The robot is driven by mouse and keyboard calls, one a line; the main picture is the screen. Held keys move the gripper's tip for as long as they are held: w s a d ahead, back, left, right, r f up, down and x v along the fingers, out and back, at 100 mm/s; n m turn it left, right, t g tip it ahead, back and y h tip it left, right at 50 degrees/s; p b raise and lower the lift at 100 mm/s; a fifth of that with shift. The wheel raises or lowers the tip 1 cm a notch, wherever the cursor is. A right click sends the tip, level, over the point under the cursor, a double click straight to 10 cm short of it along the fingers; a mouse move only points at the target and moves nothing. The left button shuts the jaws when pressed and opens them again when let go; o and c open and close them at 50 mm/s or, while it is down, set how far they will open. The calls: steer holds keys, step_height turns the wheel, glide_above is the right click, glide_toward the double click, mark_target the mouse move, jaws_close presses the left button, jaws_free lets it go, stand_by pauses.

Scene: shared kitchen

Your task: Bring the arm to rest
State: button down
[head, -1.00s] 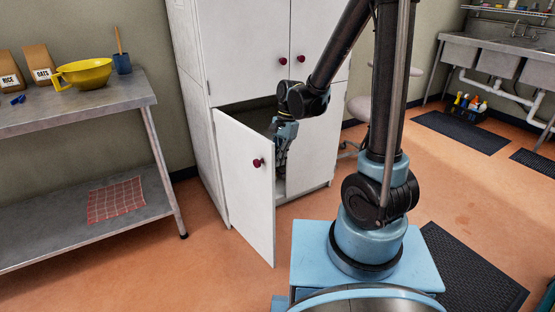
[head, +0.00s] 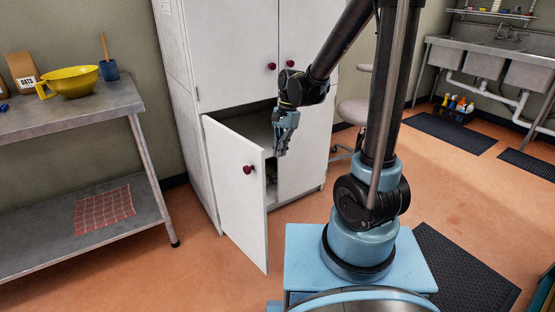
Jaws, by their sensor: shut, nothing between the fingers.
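My gripper (head: 281,152) points down in front of the white cabinet (head: 228,60), beside the open lower door (head: 235,195). It is shut and empty. My arm reaches from its blue base up and over to the left. The lower left door stands ajar toward me, with a dark red knob (head: 248,170). The inside of the cabinet is mostly hidden behind the door and my gripper.
A metal table (head: 110,110) at the left holds a yellow bowl (head: 70,82), a blue cup (head: 109,70) and an oats bag (head: 22,72). A stool (head: 353,112) stands right of the cabinet. Sinks (head: 485,62) are at the back right. Orange floor is clear before the door.

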steer(key=s+d+r+n+t, duration=0.1)
steer(key=s+d+r+n, duration=0.15)
steer(key=d+r, duration=0.5)
steer(key=s+d+f+n+t+h, duration=0.1)
steer(key=s+d+f+n, duration=0.1)
steer(key=s+d, duration=0.4)
steer(key=s+d+f+n+t, duration=0.2)
steer(key=s+d+f+n, duration=0.1)
steer(key=s+d, duration=0.4)
steer(key=shift+d+h, duration=0.4)
steer(key=shift+d, duration=0.75)
steer(key=shift+w+f, duration=0.25)
steer(key=shift+w, duration=0.15)
